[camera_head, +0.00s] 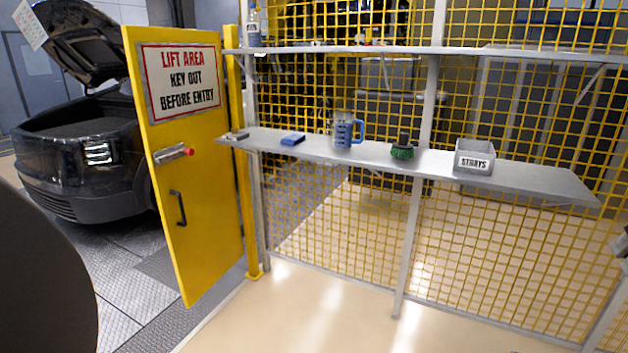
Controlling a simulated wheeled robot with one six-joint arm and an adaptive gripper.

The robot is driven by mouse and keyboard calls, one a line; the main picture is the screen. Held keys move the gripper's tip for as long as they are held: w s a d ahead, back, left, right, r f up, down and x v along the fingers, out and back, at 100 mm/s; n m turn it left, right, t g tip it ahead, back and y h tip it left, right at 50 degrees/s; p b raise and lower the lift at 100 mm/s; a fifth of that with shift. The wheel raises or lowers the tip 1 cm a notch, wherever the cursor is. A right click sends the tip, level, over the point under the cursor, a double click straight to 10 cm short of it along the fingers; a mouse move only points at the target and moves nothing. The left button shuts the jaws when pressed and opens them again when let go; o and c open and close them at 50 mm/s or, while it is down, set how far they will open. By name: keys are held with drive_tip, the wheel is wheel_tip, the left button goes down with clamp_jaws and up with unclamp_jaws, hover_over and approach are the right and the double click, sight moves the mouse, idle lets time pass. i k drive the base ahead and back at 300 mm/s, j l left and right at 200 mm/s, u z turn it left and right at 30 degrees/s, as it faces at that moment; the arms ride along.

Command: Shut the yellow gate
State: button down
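The yellow gate (204,211) stands open at the left, hinged on the yellow post (241,150) at its right edge. It carries a white sign (180,80) reading "LIFT AREA KEY OUT BEFORE ENTRY". A black pull handle (178,208) sits lower on the same face. My gripper is not in view. A dark rounded shape fills the lower left corner, and I cannot tell which part it is.
A grey shelf (530,180) on yellow mesh fencing juts out right of the gate. It holds a blue item (292,140), a blue-and-clear jug (346,131), a green brush (403,150) and a "STRAYS" bin (474,158). A black car (85,150) with raised hood stands behind the gate. Foreground floor is clear.

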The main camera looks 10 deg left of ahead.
sight(178, 76)
drive_tip(key=i+j+u, duration=0.1)
drive_tip(key=i+u, duration=0.25)
drive_tip(key=u, duration=0.15)
drive_tip(key=i+u, duration=0.35)
drive_tip(key=u, duration=0.15)
drive_tip(key=i+l+u, duration=0.2)
drive_tip(key=i+u, duration=0.25)
drive_tip(key=k, duration=0.1)
